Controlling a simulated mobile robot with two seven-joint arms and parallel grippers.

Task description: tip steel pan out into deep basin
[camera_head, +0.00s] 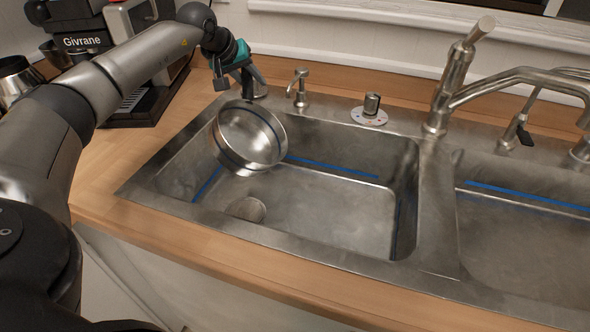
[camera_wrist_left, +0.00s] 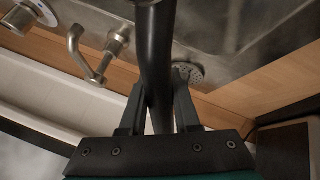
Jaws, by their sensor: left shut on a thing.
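The steel pan (camera_head: 250,138) is round and shiny, and it hangs tilted over the back left part of the left basin (camera_head: 320,207). Its open side faces the head camera, and its inside looks empty. My left gripper (camera_head: 247,85) is behind and above the pan. It is shut on the pan's dark handle (camera_wrist_left: 155,60), which runs between the fingers in the left wrist view (camera_wrist_left: 160,115). The basin's floor is bare apart from a round drain (camera_head: 247,208). My right gripper is not in view.
A second basin (camera_head: 530,240) lies to the right, beyond a steel divider. A tall faucet (camera_head: 455,80), a small dispenser (camera_head: 299,88) and a round knob (camera_head: 371,108) stand along the back rim. A coffee machine (camera_head: 135,60) stands at the back left. The front wooden counter (camera_head: 230,262) is clear.

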